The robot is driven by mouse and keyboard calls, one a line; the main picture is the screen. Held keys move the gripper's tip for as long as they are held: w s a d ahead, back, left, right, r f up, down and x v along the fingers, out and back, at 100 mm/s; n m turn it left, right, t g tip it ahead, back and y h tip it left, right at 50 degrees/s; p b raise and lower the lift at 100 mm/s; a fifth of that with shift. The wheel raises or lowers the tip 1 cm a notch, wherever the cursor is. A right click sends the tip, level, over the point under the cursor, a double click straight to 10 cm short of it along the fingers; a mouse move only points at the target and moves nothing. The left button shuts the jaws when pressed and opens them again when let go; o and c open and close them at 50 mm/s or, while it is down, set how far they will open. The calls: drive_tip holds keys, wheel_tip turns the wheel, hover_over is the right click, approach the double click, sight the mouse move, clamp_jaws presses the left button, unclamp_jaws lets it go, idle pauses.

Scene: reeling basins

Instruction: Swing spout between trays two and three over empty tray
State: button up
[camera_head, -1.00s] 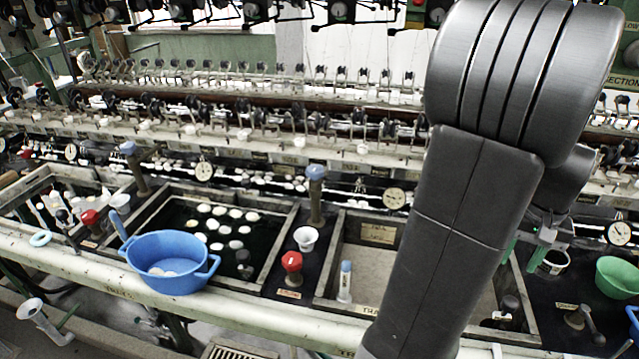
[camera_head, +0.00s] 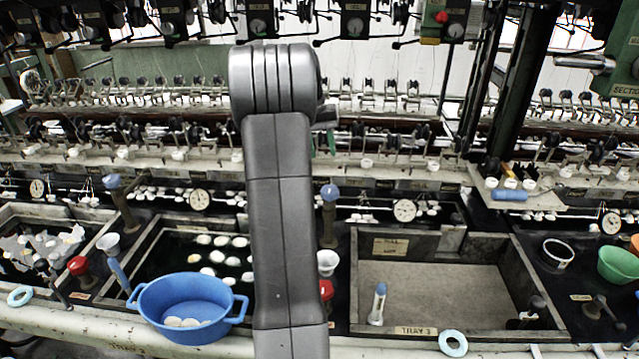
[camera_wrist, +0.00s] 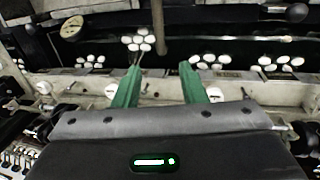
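The spout post with a blue knob (camera_head: 330,215) stands between the middle tray of cocoons (camera_head: 150,245) and the bare tray (camera_head: 450,290). It is upright, and my arm partly hides its surroundings. Which way its outlet points is hard to tell. The bare tray has a plain beige floor, a white bottle with a blue cap (camera_head: 378,303) and a dark fitting at its right corner. My gripper (camera_wrist: 158,80) has two green fingers, apart with nothing between them. In the head view, it is mostly hidden behind my arm, beyond the trays near the reeling rows.
A blue basin (camera_head: 188,304) sits on the front ledge. A white cup (camera_head: 327,262) and a red valve (camera_head: 326,289) are beside the post. A dial (camera_head: 405,210) stands behind the bare tray. A green bowl (camera_head: 619,265) is at the right. Reeling machinery spans the back.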

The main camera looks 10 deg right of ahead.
drive_tip(key=f, duration=0.4)
drive_tip(key=d+f, duration=0.1)
drive_tip(key=f, duration=0.2)
drive_tip(key=d+f, duration=0.1)
drive_tip(key=f, duration=0.3)
drive_tip(key=shift+s+d+f, duration=0.15)
drive_tip(key=shift+s+f, duration=0.1)
drive_tip(key=shift+f, duration=0.05)
clamp_jaws()
